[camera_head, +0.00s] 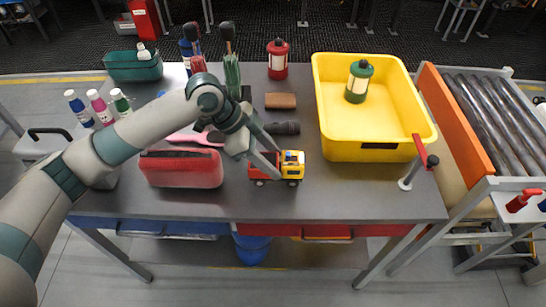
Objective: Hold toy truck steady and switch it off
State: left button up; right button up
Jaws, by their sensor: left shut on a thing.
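The toy truck (292,166), with a yellow cab and a red-orange bed, stands on its wheels on the grey table, near the middle of the front part. My left gripper (270,162) reaches down to it from the upper left and is shut on the truck at its bed, behind the cab. The fingers hide part of the bed. I cannot make out a switch on the truck. My right gripper is not in the view.
A red case (181,169) lies left of the truck. A dark flashlight (283,128) and a brown block (280,101) lie behind it. A yellow bin (367,146) holding a green lantern (358,82) stands right. The table front (330,198) is clear.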

pick_arm(q)
jog(key=shift+f, duration=0.15)
jog(key=shift+f, duration=0.9)
jog(key=shift+f, duration=0.45)
jog(key=o, duration=1)
jog(key=c, duration=1)
